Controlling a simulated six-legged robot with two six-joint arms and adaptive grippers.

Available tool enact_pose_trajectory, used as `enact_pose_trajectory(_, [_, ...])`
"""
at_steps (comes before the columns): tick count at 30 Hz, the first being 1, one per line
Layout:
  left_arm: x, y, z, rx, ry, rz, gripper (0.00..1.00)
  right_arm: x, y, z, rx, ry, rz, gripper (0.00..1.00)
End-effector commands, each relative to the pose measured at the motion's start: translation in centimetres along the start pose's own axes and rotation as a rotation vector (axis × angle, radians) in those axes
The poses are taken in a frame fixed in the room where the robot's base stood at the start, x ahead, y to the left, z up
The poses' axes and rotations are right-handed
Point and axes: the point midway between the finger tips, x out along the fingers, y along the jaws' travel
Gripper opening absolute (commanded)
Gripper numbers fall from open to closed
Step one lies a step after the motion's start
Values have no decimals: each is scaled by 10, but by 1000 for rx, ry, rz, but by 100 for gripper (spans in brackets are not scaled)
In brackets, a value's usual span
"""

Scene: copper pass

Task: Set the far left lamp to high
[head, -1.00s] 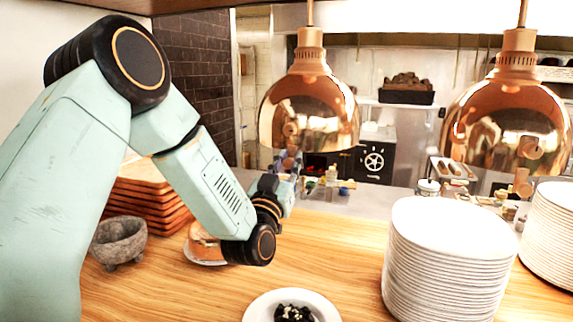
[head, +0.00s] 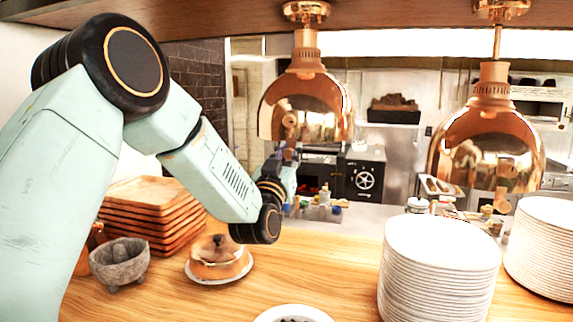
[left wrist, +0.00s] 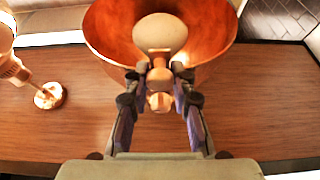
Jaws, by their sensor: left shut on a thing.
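Two copper heat lamps hang from the overhead shelf in the head view: the left lamp (head: 306,105) and the right lamp (head: 487,150). My left gripper (head: 291,150) is just under the left lamp's shade, with its fingertips small and hard to make out there. In the left wrist view, looking up, my left gripper (left wrist: 161,76) is shut on a small copper-coloured knob (left wrist: 160,100). The lamp's open shade (left wrist: 215,35) and pale bulb (left wrist: 160,35) are above it. A similar knob (head: 502,200) hangs under the right lamp. My right gripper is out of view.
A tall plate stack (head: 440,270) and another stack (head: 545,250) stand at the right. A bowl (head: 292,314) is at the front. The shelf (head: 420,15) is overhead.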

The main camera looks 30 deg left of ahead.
Motion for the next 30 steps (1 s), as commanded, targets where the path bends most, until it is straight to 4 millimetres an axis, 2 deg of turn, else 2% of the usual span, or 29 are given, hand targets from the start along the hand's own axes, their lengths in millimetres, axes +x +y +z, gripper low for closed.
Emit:
enact_pose_trajectory(11, [4, 0, -5, 0, 5, -2, 0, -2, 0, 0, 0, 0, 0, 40])
enact_pose_trajectory(12, [4, 0, -5, 0, 6, -2, 26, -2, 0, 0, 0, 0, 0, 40])
enact_pose_trajectory(19, [1, 0, -4, 0, 0, -1, 45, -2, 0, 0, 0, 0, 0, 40])
enact_pose_trajectory(30, [-4, -1, -2, 0, -5, 0, 47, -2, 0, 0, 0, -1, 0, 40])
